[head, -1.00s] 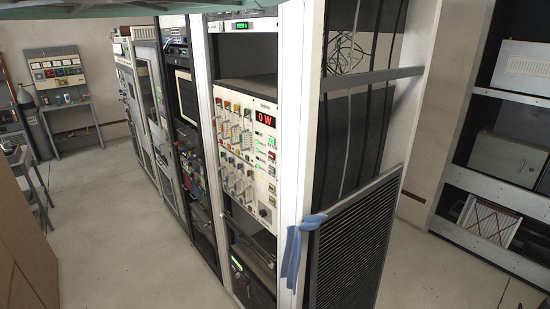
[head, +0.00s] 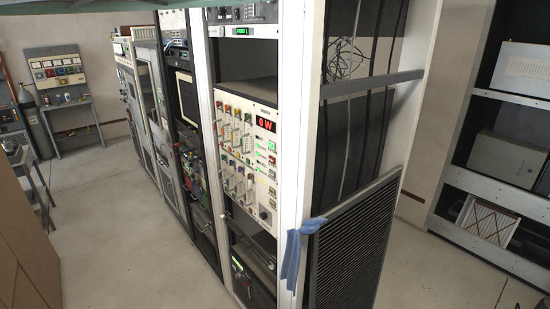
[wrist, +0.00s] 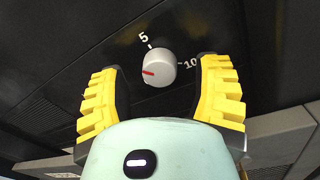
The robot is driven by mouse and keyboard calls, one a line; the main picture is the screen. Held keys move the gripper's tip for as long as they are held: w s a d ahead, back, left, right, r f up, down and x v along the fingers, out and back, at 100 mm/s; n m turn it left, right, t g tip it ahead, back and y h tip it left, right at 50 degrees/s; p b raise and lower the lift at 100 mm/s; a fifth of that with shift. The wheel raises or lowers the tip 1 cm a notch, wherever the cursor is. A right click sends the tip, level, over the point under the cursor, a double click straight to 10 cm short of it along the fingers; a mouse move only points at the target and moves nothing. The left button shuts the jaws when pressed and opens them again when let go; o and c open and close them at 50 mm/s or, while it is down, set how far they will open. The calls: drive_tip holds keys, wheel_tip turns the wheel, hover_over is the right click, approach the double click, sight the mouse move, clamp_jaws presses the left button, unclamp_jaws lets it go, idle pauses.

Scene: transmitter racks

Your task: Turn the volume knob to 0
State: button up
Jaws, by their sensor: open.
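The volume knob (wrist: 158,67) is a round light-grey knob with a red pointer line on a dark panel in the wrist view. Its pointer is toward the left of the picture. A "5" shows at its upper left and a "10" at its right; no "0" label is visible. My gripper (wrist: 162,65) is open, with one yellow ridged finger on each side of the knob. Gaps show between the fingers and the knob. The palm covers the panel below. I cannot pick out the knob or gripper in the head view.
A row of equipment racks runs through the head view, with a white rack post (head: 298,130) in front. A cream control panel (head: 247,165) reads "0 W". A blue cloth (head: 291,258) hangs by a vented side panel (head: 350,245). The floor (head: 130,245) left of the racks is open.

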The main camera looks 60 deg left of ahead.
clamp_jaws()
idle(0.5)
drive_tip(key=shift+n, duration=0.3)
drive_tip(key=shift+s+r+n+g+p, duration=0.2)
drive_tip(key=shift+n+p, duration=0.6)
drive_tip(key=shift+n, duration=2.7)
drive_tip(key=shift+w+f+n+g+p, duration=0.1)
drive_tip(key=shift+n+g+p, duration=0.45)
drive_tip(key=shift+n, duration=2.95)
drive_tip(key=shift+s+t, duration=0.1)
drive_tip(key=shift+t, duration=0.15)
unclamp_jaws()
